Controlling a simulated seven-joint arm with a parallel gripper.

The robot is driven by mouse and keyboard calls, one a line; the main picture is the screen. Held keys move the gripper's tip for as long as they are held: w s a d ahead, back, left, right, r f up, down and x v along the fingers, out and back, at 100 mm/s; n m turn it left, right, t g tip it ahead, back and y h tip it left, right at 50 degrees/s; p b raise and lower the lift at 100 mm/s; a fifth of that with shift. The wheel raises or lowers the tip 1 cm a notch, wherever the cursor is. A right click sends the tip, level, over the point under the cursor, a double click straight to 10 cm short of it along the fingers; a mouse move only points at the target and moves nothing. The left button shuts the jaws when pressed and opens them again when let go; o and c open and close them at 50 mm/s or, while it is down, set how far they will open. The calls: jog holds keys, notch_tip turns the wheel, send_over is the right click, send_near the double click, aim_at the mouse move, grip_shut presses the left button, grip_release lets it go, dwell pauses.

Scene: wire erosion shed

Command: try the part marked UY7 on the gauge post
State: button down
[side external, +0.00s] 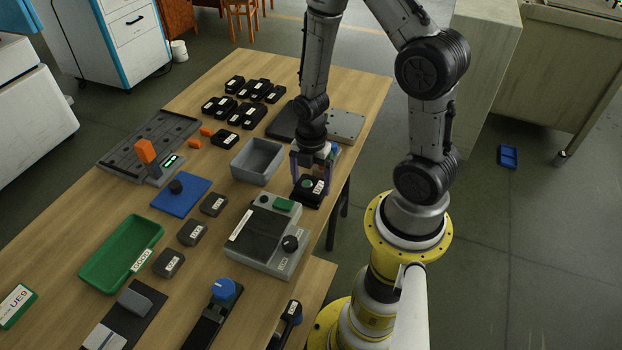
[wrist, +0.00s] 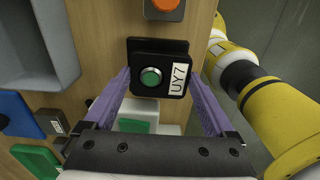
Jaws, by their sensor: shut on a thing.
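A grey open bin (side external: 257,161) is just left of my gripper. A grey device with a black knob and green button (side external: 284,204) stands in front. Several black parts (side external: 243,100) lie at the back. A blue plate (side external: 181,195) and green tray (side external: 121,253) are farther left.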

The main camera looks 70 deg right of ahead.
jog(key=shift+r, duration=0.1)
dwell(0.6)
jog(key=shift+r, duration=3.4)
